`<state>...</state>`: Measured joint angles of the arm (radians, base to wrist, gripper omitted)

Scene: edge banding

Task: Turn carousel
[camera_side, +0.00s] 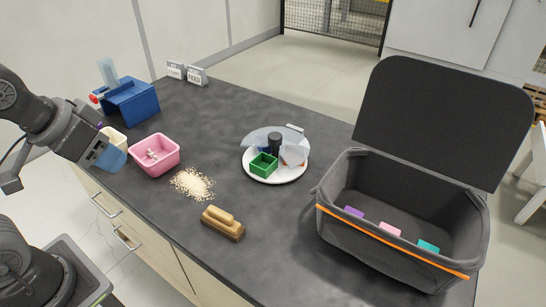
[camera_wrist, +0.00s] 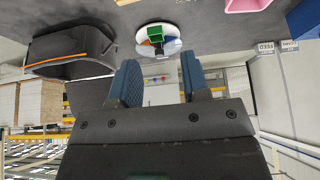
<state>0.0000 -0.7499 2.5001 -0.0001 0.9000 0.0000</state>
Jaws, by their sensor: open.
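The carousel (camera_side: 272,178) is a round white turntable in the middle of the dark worktop. It carries a dark central post (camera_side: 275,143), a green open box (camera_side: 264,164) at its front and clear, partly see-through dividers. A small white tab stands at its back edge. The carousel also shows small in the wrist view (camera_wrist: 172,46), where the picture is upside down. My gripper (camera_side: 112,157) is at the left of the side view, above the worktop's left edge and well apart from the carousel. Its blue fingers (camera_wrist: 158,80) are spread with nothing between them.
Pale granules (camera_side: 192,184) and a wooden brush (camera_side: 222,223) lie before the carousel. An open-lidded dark bag (camera_side: 400,262) stands at the right.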

